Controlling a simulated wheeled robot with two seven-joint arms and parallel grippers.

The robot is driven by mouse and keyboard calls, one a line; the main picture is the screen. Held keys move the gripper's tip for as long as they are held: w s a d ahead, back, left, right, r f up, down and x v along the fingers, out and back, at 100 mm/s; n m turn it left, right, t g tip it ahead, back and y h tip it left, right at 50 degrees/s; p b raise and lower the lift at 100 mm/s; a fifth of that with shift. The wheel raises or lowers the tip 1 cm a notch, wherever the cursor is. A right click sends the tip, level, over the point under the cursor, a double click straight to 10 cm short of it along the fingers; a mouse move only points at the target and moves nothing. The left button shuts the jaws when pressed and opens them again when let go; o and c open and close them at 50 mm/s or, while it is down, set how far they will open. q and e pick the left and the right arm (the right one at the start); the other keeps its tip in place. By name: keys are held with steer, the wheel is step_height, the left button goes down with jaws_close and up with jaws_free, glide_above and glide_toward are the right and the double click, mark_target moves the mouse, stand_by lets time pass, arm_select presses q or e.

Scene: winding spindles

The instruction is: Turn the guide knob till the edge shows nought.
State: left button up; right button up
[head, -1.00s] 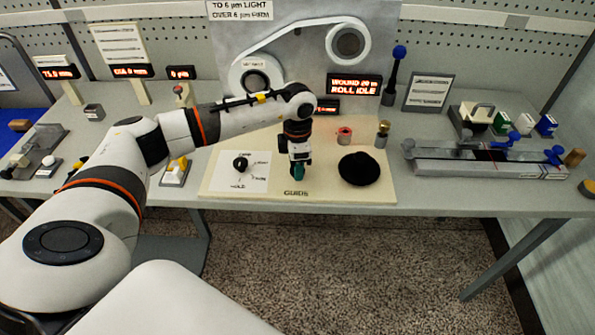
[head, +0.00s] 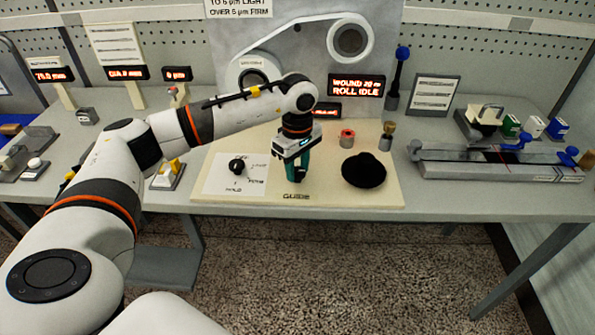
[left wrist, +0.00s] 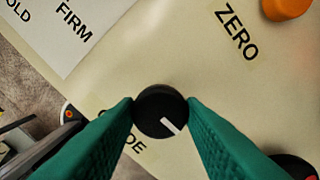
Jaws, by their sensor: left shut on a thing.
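My left gripper (head: 296,178) points straight down over the front of the cream panel (head: 330,195), above the GUIDE label. In the left wrist view, its green fingers close on both sides of the black guide knob (left wrist: 160,110). The knob's white pointer line slants toward the lower right of that view. In the head view the fingers hide the knob. A small red-lit display (head: 327,110) is partly hidden behind my wrist, and I cannot read it fully. Another small display (head: 177,74) at the back left reads 0 µm. My right gripper is not in view.
On the panel stand a black selector knob (head: 237,166), a red button (head: 347,138) near the ZERO label, a brass-topped post (head: 387,136) and a large black round knob (head: 363,170). A long metal rail fixture (head: 500,170) lies to the right.

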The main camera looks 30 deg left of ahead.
mark_target(297, 170)
arm_select(q)
steer(key=shift+m+b, duration=0.5)
steer(key=shift+m, duration=0.7)
steer(key=shift+r, duration=0.1)
steer(key=o, duration=1)
step_height(297, 170, up, 12)
steer(key=shift+b, duration=0.55)
